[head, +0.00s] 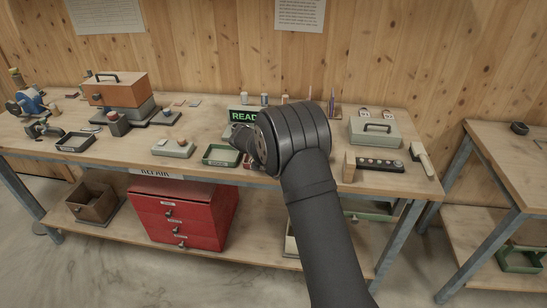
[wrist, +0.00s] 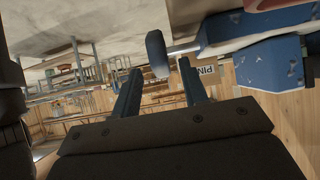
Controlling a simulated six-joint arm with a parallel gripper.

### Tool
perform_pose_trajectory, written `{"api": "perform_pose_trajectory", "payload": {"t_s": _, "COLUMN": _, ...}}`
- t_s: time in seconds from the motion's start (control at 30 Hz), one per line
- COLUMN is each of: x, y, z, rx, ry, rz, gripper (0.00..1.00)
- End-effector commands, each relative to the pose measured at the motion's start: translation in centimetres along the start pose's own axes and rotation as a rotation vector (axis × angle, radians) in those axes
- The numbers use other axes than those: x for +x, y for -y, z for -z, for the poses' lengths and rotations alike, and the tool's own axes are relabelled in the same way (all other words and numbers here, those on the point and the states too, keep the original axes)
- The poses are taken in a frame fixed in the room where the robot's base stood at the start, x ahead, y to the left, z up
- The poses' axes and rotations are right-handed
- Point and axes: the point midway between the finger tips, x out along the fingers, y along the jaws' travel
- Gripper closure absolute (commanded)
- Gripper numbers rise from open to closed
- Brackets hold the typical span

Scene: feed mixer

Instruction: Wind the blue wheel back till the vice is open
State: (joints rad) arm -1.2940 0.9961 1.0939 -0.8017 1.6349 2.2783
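My gripper (wrist: 160,66) shows in the wrist view with its two fingers apart. A dark blue-grey rounded piece (wrist: 156,50), which looks like the blue wheel seen edge-on, lies between and just beyond the fingertips. A gap shows on each side, and I see no clear contact. A grey shaft (wrist: 185,47) runs from it to a blue body with chipped paint (wrist: 238,52), likely the vice. The jaw opening cannot be made out.
A blue machine (head: 30,101) stands at far left. A red drawer cabinet (head: 180,213) is below.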

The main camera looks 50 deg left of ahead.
Motion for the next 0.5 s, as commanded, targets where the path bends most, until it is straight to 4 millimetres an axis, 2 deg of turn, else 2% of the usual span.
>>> {"api": "perform_pose_trajectory", "payload": {"t_s": 0.03, "x": -1.3, "y": 0.0, "z": -0.1, "rx": 0.001, "ry": 0.001, "rz": 0.004, "gripper": 0.6}}
{"api": "perform_pose_trajectory", "payload": {"t_s": 0.3, "x": -8.1, "y": 0.0, "z": -0.1, "rx": 0.001, "ry": 0.001, "rz": 0.004, "gripper": 0.6}}
{"api": "perform_pose_trajectory", "payload": {"t_s": 0.5, "x": -12.1, "y": 0.0, "z": -0.1, "rx": 0.0, "ry": 0.0, "rz": 0.002, "gripper": 0.6}}
